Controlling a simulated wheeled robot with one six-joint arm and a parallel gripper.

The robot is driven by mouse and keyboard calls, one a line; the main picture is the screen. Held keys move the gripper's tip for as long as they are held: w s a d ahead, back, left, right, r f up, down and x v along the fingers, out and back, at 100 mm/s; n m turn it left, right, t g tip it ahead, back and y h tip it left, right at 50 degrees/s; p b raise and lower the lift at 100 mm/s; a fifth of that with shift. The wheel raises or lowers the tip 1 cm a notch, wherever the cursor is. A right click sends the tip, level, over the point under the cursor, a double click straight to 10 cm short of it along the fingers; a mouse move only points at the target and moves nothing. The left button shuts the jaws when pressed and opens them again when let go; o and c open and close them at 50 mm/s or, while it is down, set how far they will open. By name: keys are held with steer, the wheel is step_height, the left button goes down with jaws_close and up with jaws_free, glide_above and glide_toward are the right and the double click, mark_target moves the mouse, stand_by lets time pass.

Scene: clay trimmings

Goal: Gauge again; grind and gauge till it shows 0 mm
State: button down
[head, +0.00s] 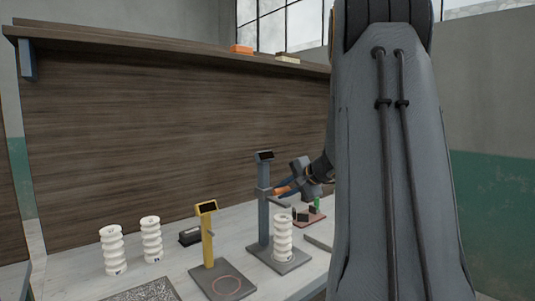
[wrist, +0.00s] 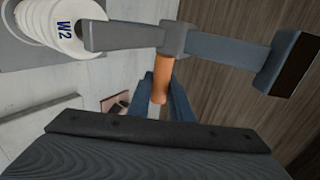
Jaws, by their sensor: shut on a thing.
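A blue-grey gauge stand (head: 263,215) stands on the bench with a small dark display (head: 265,155) on top; no reading is legible. Its orange handle (wrist: 162,75) is between the fingers of my gripper (wrist: 172,98), which is shut on it. The handle joins a slider (wrist: 174,38) on the column. A white ribbed piece marked W2 (wrist: 60,28) stands upright on the gauge's grey base, and also shows in the head view (head: 283,237). Whether the gauge touches its top is unclear. In the head view my gripper (head: 284,189) is partly hidden.
A yellow stand (head: 208,238) with a red ring on its base is left of the gauge. Two white ribbed pieces (head: 112,250) (head: 151,240) stand further left, near a dark box (head: 190,236). A speckled plate (head: 148,291) lies in front. A reddish board (head: 310,218) with small blocks lies right.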

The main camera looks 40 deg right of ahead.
steer(key=shift+r+p, duration=1.4)
steer(key=shift+r, duration=1.4)
steer(key=c, duration=0.8)
jaws_free()
steer(key=shift+o, duration=0.2)
steer(key=p+v, duration=0.1)
steer(key=v, duration=0.7)
